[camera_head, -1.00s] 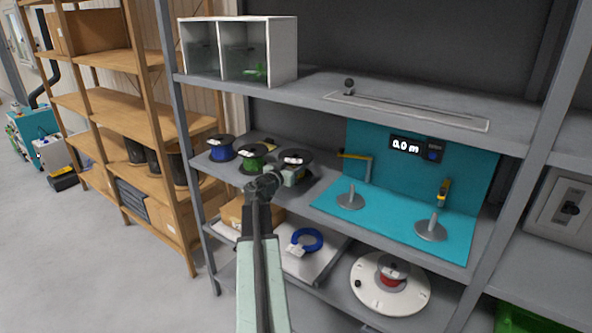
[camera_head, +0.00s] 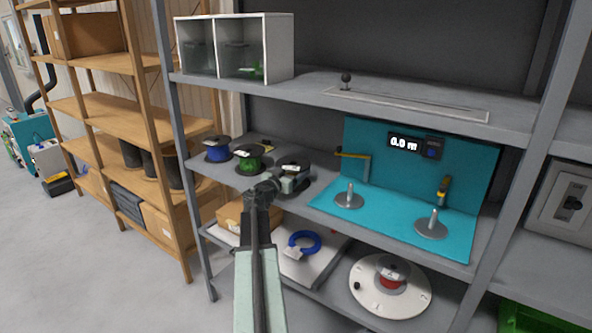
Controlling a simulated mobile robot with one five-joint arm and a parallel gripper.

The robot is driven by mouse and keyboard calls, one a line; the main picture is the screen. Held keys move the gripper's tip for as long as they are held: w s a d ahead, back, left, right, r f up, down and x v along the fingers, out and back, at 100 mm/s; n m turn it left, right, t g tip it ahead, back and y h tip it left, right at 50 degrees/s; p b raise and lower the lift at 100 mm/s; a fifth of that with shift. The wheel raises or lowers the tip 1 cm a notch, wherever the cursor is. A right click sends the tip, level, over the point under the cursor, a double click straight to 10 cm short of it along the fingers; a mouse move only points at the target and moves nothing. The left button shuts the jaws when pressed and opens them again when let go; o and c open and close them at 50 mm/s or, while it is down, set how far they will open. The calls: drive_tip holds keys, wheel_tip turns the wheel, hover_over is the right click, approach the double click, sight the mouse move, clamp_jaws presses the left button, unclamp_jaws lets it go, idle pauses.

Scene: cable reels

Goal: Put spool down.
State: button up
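A dark-flanged spool (camera_head: 293,164) with a white label is at the right end of a row of spools on the middle shelf (camera_head: 318,178). My gripper (camera_head: 292,180) is at its near side, with the fingers against it, and seems shut on it. The spool looks upright and at or just above the shelf; its underside is hidden by my gripper. A blue spool (camera_head: 217,152) and a green spool (camera_head: 248,162) stand to its left, the green one close by.
Right of the spool is a teal station (camera_head: 390,215) with two upright pegs and a display reading 0.0 m. A blue cable coil (camera_head: 303,241) and a white turntable (camera_head: 365,297) with a red spool lie below.

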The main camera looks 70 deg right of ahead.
drive_tip(key=shift+r, duration=0.2)
drive_tip(key=a, duration=0.4)
drive_tip(key=w+a, duration=0.1)
drive_tip(key=a, duration=0.3)
drive_tip(key=w+a, duration=0.1)
drive_tip(key=a, duration=0.3)
drive_tip(key=shift+w+f, duration=0.1)
